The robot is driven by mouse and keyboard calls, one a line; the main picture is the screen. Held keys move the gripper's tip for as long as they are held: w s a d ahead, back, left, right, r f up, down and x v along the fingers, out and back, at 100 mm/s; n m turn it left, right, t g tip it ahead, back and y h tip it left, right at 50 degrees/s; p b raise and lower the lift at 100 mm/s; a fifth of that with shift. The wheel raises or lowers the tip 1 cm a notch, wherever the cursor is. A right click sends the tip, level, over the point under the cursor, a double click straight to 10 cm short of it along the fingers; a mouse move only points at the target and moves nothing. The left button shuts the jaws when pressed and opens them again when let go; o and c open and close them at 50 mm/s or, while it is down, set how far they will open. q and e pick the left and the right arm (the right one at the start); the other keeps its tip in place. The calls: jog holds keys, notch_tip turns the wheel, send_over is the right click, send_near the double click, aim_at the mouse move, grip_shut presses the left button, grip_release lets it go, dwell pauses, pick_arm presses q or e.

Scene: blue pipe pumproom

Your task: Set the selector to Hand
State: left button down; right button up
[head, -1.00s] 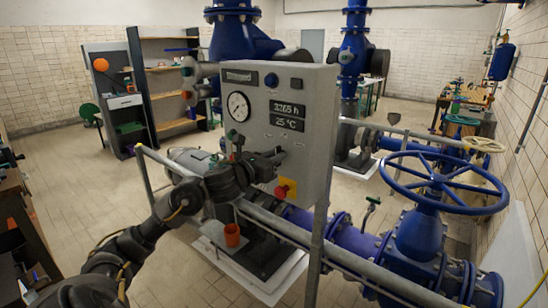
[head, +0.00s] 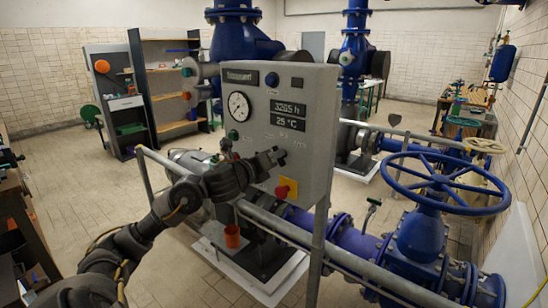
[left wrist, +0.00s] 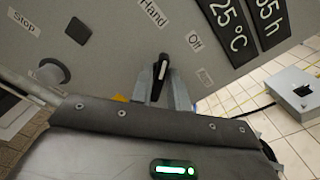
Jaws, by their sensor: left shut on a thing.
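The selector is a small black knob (left wrist: 161,66) with a white mark, on the grey control cabinet (head: 318,165). In the left wrist view, labels "Hand" (left wrist: 152,12), "Off" (left wrist: 194,40) and a third, unreadable one (left wrist: 205,77) stand around it. The white mark points roughly up in that view, near the Hand side; I cannot tell its exact setting. My left gripper (head: 279,157) is at the cabinet front, with its fingers (left wrist: 161,84) shut on the knob from both sides. It hides the knob in the head view. My right gripper is not in view.
The cabinet also carries a gauge (head: 238,106), displays (head: 288,115) and a red emergency knob on a yellow plate (head: 286,188). A grey rail (head: 270,226) runs below. A blue handwheel (head: 440,180) is at right.

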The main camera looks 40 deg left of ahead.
pick_arm(q)
jog(key=shift+n, duration=0.6)
jog(key=c, duration=1.5)
grip_release()
jog(key=shift+s+b, duration=1.4)
jog(key=shift+s, duration=4.05)
jog(key=shift+d+n, duration=0.15)
jog(key=shift+n, duration=0.15)
